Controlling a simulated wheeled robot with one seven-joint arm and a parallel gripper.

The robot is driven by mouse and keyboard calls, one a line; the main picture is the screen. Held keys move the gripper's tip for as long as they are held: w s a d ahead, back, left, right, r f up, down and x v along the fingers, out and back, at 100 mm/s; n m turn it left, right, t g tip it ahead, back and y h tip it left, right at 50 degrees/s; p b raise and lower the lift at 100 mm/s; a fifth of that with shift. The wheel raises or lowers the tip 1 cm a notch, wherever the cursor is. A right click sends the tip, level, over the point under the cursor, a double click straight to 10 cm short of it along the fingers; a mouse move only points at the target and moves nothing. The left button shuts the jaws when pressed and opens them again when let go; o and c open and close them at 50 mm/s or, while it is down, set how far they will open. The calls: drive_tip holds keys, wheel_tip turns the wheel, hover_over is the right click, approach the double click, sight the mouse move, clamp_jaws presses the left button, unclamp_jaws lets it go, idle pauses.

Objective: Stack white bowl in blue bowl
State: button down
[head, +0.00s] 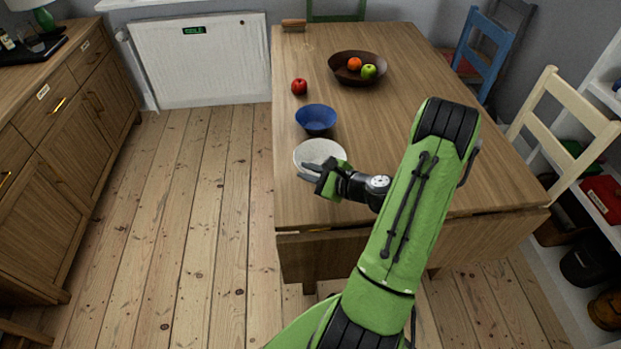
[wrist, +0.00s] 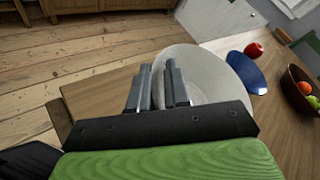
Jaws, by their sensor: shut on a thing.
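The white bowl (head: 322,150) is near the left edge of the wooden table in the head view. My gripper (head: 308,171) is at its near side, shut on its rim. The bowl also shows in the wrist view (wrist: 206,72), with my fingers (wrist: 160,88) across its edge. Whether the bowl rests on the table or is lifted a little, I cannot tell. The blue bowl (head: 316,119) stands upright and empty on the table, just beyond the white bowl. It also shows in the wrist view (wrist: 247,72), partly hidden behind the white bowl.
A red apple (head: 299,87) lies beyond the blue bowl. A brown bowl (head: 345,72) with an orange and a green apple stands farther back. The table's (head: 400,55) left edge is close to both bowls. Chairs stand along the right side.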

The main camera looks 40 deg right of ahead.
wheel_tip(320, 180, up, 5)
drive_tip(key=shift+f+p, duration=0.2)
drive_tip(key=shift+p, duration=0.35)
drive_tip(key=w+a+r+n+g+y+p, duration=0.1)
drive_tip(key=a+n+g+y+p, duration=0.1)
drive_tip(key=a, duration=0.8)
drive_tip(key=w+a+r+n+g+y+p, duration=0.1)
drive_tip(key=a+n+g+y+p, duration=0.2)
drive_tip(key=a, duration=0.8)
drive_tip(key=n+y+p, duration=0.2)
drive_tip(key=n+y, duration=0.1)
drive_tip(key=shift+w+r+n+g+y, duration=0.2)
drive_tip(key=shift+r+n+g+y, duration=0.1)
drive_tip(key=shift+r, duration=0.05)
